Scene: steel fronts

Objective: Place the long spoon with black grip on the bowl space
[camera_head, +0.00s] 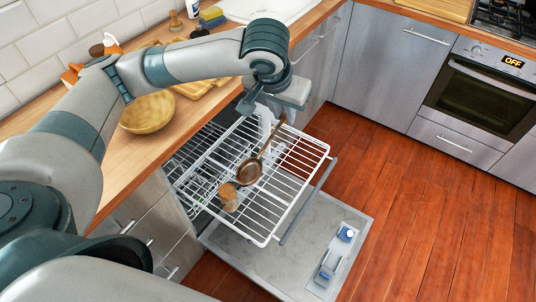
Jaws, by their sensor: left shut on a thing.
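The long spoon (249,172) has a round brownish bowl and a long dark handle that slopes up to the right. My left gripper (276,118) is over the pulled-out white dishwasher rack (300,152) and is shut on the upper end of the spoon's handle. The spoon's bowl is at or just above the rack's wires; I cannot tell if it touches them. The exact grip is partly hidden by the gripper body. My right gripper is out of view.
A small wooden cup (229,197) is at the rack's near left part, close to the spoon's bowl. The open dishwasher door (260,262) lies below. A yellow bowl (148,113) stands on the wooden counter (130,165) to the left. The floor at right is clear.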

